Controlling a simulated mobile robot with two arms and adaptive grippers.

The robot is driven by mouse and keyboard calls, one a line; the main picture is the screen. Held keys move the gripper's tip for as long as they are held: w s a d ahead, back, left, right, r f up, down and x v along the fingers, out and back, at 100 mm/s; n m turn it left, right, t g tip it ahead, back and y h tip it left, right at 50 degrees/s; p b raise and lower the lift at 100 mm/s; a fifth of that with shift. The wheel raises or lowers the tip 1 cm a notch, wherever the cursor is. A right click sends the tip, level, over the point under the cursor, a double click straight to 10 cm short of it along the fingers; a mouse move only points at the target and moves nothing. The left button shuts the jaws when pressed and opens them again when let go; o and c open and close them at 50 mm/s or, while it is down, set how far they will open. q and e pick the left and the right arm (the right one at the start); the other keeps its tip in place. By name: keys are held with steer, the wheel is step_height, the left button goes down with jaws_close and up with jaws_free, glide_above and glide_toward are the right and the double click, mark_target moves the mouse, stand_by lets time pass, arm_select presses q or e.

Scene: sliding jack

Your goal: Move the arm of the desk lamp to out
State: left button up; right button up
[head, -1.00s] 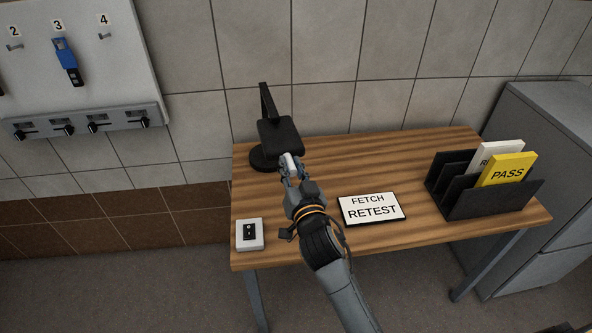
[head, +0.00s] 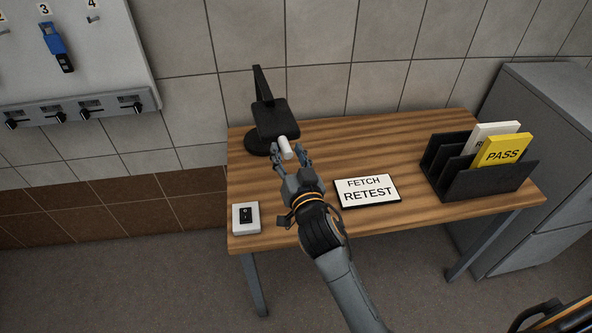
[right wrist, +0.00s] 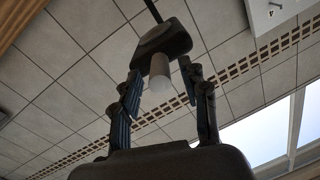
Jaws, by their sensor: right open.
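The black desk lamp (head: 275,116) stands at the back left of the wooden table, with its round base (head: 257,145) on the tabletop and its arm (head: 263,84) rising behind the head. A white cylindrical handle (head: 285,148) sticks out from the head towards me. My right gripper (head: 291,157) is open, with its fingers on either side of the handle. In the right wrist view the handle (right wrist: 159,71) hangs below the lamp head (right wrist: 165,39), between the spread fingers, with a visible gap to the left finger. Contact with the right finger is unclear.
A white switch box (head: 246,217) sits at the table's front left corner. A sign reading FETCH RETEST (head: 367,190) lies right of my arm. A black file holder (head: 487,180) with cards stands at the right.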

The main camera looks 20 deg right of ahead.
steer(key=s, duration=1)
steer(key=shift+s, duration=0.35)
steer(key=shift+r, duration=0.1)
steer(key=shift+c, duration=0.5)
